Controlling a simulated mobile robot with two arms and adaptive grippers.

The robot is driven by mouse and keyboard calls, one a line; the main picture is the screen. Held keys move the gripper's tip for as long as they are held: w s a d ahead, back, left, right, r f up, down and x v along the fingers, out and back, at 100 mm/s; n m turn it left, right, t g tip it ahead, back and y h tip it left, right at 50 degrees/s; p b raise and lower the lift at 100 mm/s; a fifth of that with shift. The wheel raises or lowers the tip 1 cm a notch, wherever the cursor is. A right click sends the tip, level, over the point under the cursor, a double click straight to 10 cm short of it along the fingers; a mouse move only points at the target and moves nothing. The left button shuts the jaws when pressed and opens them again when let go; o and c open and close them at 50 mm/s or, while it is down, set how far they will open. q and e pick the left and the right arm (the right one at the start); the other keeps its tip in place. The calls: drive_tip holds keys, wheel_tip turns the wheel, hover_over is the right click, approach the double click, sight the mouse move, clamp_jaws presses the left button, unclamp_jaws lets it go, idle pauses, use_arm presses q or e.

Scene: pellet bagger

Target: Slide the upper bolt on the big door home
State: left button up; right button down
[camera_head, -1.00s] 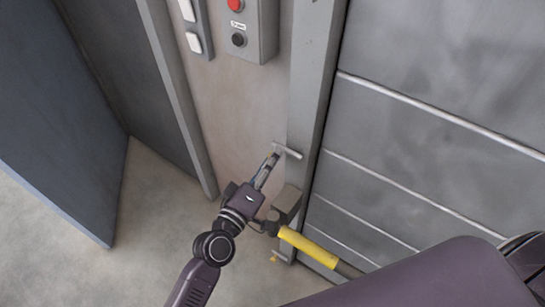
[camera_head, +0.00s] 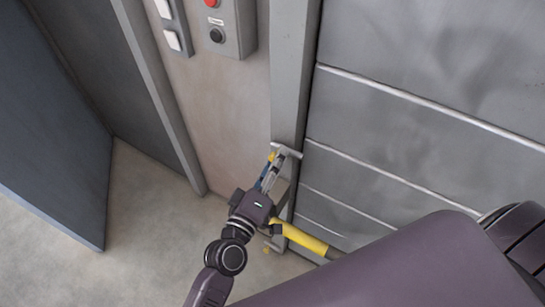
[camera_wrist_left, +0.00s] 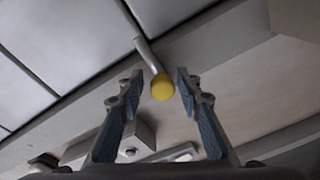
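The big door (camera_head: 400,130) is grey and panelled, at the right of the head view. The upper bolt (camera_head: 287,151) is a pale bar across the door post, with a yellow knob (camera_head: 271,157) on its left end. In the left wrist view the bolt's rod (camera_wrist_left: 148,54) ends in the yellow knob (camera_wrist_left: 162,87). My left gripper (camera_head: 272,163) is open at the upper bolt. In the wrist view its fingertips (camera_wrist_left: 159,74) stand on either side of the knob, with gaps visible on both sides. My right gripper is not in view.
Another small yellow knob (camera_head: 266,250) shows low on the post. A button box (camera_head: 232,28) hangs above on the wall. A dark panel (camera_head: 55,130) stands at the left; the floor between is clear.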

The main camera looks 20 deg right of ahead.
use_arm(q)
drive_tip(key=shift+a, duration=0.15)
drive_tip(key=v, duration=1.2)
drive_tip(key=shift+d, duration=0.2)
